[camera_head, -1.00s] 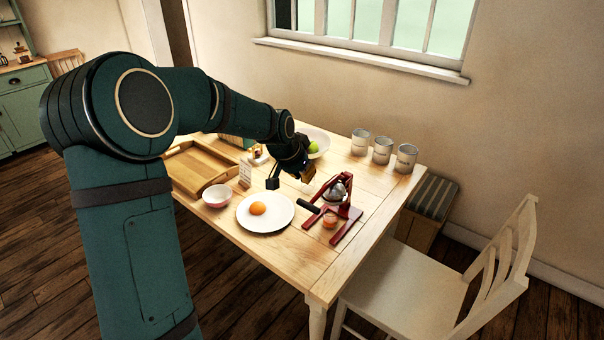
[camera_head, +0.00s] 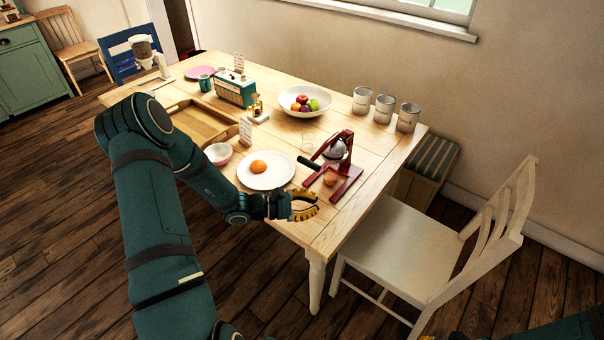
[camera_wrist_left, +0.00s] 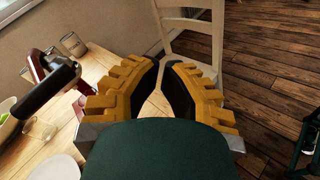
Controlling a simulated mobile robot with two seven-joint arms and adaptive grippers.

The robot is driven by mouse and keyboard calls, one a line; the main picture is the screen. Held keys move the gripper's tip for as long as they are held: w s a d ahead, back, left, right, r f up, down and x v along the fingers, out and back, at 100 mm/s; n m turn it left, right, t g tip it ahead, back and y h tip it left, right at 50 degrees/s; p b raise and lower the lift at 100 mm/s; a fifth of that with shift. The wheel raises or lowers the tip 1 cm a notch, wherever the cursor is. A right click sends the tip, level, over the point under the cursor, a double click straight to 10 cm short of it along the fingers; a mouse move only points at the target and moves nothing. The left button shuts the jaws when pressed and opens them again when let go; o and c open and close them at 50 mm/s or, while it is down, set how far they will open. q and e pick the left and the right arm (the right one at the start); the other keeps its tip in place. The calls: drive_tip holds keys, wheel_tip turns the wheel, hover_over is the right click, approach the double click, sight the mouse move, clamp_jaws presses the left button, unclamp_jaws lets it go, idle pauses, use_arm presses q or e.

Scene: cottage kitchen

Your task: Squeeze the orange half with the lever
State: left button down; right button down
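The red lever press (camera_head: 334,160) stands on the table near its right front edge. Its black lever handle (camera_head: 309,162) sticks out to the left; it shows large in the left wrist view (camera_wrist_left: 48,90). A small orange thing (camera_head: 330,181) sits low at the press; I cannot tell if it is fruit or juice. An orange half (camera_head: 259,166) lies on a white plate (camera_head: 278,182) left of the press. My left gripper (camera_head: 310,204) is open and empty, in front of the press and apart from the handle. My right gripper (camera_head: 457,335) barely shows at the bottom edge.
A pink-rimmed bowl (camera_head: 218,154), a wooden tray (camera_head: 190,117) and a fruit bowl (camera_head: 306,93) stand around the table. Several cans (camera_head: 384,110) line the back right. A white chair (camera_head: 420,230) stands close at the right.

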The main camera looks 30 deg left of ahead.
use_arm(q)
drive_tip(key=s+a+f+n+t+y, duration=0.2)
drive_tip(key=a+f+n+t+y, duration=0.35)
drive_tip(key=a+n+y, duration=0.7)
drive_tip(key=w+d+r+n+h, duration=0.1)
drive_tip(key=w+r, duration=0.1)
drive_tip(key=w, duration=0.3)
drive_tip(key=w+d+r+h, duration=0.1)
drive_tip(key=w+d+r, duration=0.1)
drive_tip(key=w, duration=0.4)
drive_tip(key=shift+w+n+t+b, duration=0.15)
drive_tip(key=shift+n+t+b, duration=0.2)
drive_tip(key=shift+t, duration=0.1)
drive_tip(key=shift+d+r, duration=0.1)
